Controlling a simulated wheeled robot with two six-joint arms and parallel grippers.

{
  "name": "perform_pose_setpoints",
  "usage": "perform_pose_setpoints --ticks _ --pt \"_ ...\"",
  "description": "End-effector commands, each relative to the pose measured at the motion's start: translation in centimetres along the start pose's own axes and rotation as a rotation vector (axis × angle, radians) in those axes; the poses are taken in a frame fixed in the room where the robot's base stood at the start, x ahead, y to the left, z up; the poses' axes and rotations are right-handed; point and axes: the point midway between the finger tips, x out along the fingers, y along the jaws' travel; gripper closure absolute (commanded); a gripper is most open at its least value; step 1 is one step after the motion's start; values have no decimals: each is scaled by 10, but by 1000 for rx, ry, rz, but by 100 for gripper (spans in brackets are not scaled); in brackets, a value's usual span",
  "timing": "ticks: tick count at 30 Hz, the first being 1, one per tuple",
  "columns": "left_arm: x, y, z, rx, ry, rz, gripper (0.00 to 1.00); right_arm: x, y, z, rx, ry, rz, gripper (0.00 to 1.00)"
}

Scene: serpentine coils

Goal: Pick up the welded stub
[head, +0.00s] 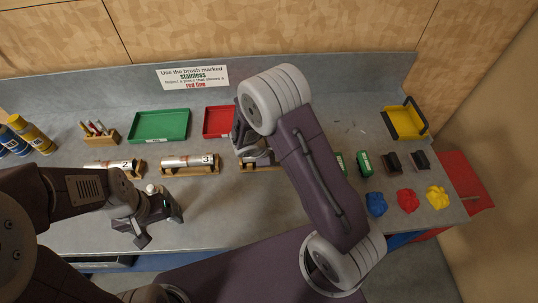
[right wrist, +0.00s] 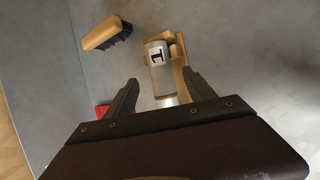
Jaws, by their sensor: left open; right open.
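A silver pipe stub with label 1 (right wrist: 159,74) lies in a wooden cradle (right wrist: 181,68) in the right wrist view. My right gripper (right wrist: 158,92) is open, with its two fingers apart on either side of the stub's near end; whether they touch it I cannot tell. In the head view my right arm hides most of this stub. The stub labelled 2 (head: 108,164) and the stub labelled 3 (head: 188,161) lie in wooden cradles to the left. My left gripper (head: 157,222) is open and empty over the bench front.
A green tray (head: 160,126) and a red tray (head: 217,122) stand behind the stubs. A brush holder (head: 101,135) and bottles (head: 32,134) are at left. Blue (head: 376,204), red (head: 408,201) and yellow (head: 437,197) cloths lie at right. A wooden-handled brush (right wrist: 105,34) is near stub 1.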

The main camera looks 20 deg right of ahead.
Motion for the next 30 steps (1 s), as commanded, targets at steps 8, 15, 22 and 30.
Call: perform_pose_setpoints --ticks 8,15,22,30 --pt "-12 0 -1 0 0 0 19 27 1 -2 -1 -3 -4 37" --pt "-13 0 -1 0 0 0 19 53 0 -4 1 1 -1 37" --pt "-12 0 -1 0 0 0 19 53 1 -5 1 1 0 54" --pt "-13 0 -1 0 0 0 19 53 1 -4 1 1 1 100"
